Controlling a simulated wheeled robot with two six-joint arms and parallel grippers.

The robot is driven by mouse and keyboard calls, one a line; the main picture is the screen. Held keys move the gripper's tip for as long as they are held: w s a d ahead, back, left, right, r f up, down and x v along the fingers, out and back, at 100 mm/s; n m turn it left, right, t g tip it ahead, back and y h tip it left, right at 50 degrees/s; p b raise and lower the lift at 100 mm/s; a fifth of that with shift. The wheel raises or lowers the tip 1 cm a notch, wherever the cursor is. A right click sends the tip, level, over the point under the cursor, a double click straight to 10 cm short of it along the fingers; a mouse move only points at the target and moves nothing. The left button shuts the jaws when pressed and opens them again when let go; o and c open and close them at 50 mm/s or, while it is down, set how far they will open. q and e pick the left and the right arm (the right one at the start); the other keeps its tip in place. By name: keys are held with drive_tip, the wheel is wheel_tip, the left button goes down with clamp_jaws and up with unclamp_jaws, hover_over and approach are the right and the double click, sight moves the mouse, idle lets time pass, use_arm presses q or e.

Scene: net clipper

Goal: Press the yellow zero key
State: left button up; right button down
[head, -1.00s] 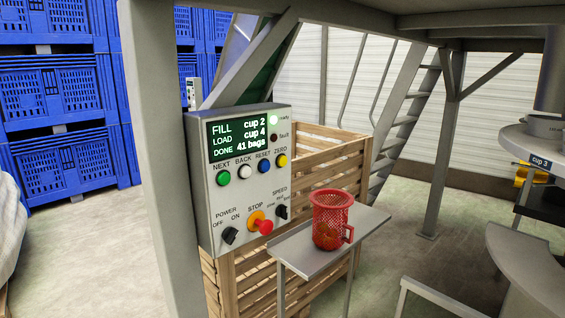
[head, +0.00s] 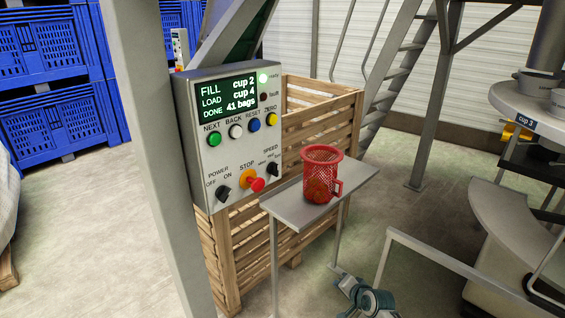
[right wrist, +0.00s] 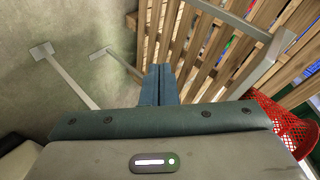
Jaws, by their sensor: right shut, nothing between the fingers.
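The yellow zero key (head: 272,119) is the rightmost round key in the row on the grey control panel (head: 232,170), under the label ZERO. It is uncovered and nothing touches it. The panel's screen (head: 228,95) reads FILL cup 2, LOAD cup 4, DONE 41 bags. My right gripper (right wrist: 160,85) is shut and empty in the right wrist view, over the floor and near the wooden crate. Part of my right arm shows at the bottom of the head view, low and well away from the panel. My left gripper is in neither view.
A red mesh basket (head: 320,175) stands on a grey shelf (head: 290,212) in front of the wooden crate (head: 335,118); the basket also shows in the right wrist view (right wrist: 280,127). A red stop button (head: 257,184) sits lower on the panel. A thick post (head: 150,150) stands left.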

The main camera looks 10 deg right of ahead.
sight(274, 125)
drive_tip(key=w+a+r+m+t+y+p, duration=0.1)
drive_tip(key=w+a+r+t, duration=0.15)
drive_tip(key=r, duration=0.95)
drive_tip(key=w+a+r+t+y, duration=0.15)
drive_tip(key=w+r, duration=0.25)
drive_tip(key=r, duration=0.8)
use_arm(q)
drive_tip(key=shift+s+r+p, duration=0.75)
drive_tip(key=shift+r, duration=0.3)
use_arm(e)
drive_tip(key=s+a+r+y, duration=0.1)
drive_tip(key=a+r+y, duration=0.1)
drive_tip(key=r, duration=1)
drive_tip(key=s+a+r+y, duration=0.2)
drive_tip(key=r+y, duration=0.1)
drive_tip(key=r, duration=0.9)
drive_tip(key=shift+r, duration=0.4)
